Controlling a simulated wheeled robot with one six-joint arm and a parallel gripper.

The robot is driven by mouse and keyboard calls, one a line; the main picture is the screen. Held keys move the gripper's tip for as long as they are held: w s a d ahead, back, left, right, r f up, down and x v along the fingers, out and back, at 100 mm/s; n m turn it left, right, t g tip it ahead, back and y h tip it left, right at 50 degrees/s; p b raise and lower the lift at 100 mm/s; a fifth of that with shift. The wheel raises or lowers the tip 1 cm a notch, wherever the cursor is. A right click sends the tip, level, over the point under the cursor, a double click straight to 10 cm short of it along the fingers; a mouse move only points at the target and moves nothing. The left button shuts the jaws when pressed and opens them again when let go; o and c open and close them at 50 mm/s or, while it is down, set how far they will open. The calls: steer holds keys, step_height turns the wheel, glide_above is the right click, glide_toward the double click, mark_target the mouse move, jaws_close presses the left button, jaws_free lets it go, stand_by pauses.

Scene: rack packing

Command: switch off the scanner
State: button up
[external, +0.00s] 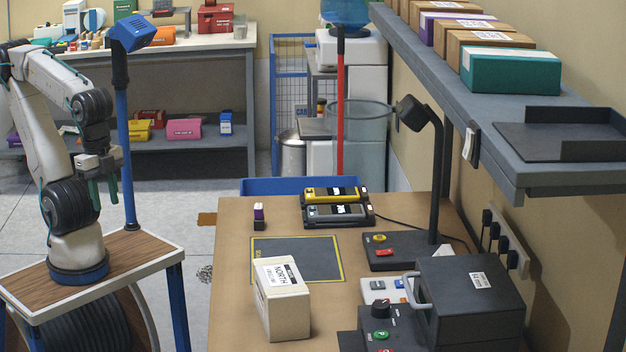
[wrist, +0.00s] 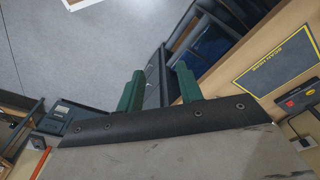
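A black stand with a bent neck and round head, which looks like the scanner (external: 437,165), stands on the right of the table. Its base (external: 398,250) carries a yellow button (external: 380,238) and a red switch (external: 384,252). The base also shows at the right edge of the wrist view (wrist: 299,101). Whether it is on, I cannot tell. My gripper (external: 104,192) has green fingers and hangs at the left, well away from the scanner, above my wooden-topped base. In the wrist view the fingers (wrist: 161,92) are apart with nothing between them.
A white carton (external: 284,305) stands at the front of the dark yellow-edged mat (external: 322,262). Yellow and grey devices (external: 337,205) lie behind. A black box machine (external: 470,305) stands front right. A grey shelf (external: 490,130) overhangs the right side. Floor separates my base from the table.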

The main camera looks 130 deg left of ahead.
steer(key=c, duration=0.5)
steer(key=shift+a, duration=0.2)
jaws_close()
steer(key=w+a+n+y, duration=0.1)
steer(key=w+a+n, duration=0.3)
steer(key=w+a, duration=1.5)
steer(key=w+a+f+n+t+y, duration=0.1)
steer(key=w+a+n, duration=0.4)
steer(key=w+a, duration=1.5)
steer(key=a, duration=0.7)
steer(key=shift+a+f+y, duration=0.2)
steer(key=shift+f+y, duration=0.1)
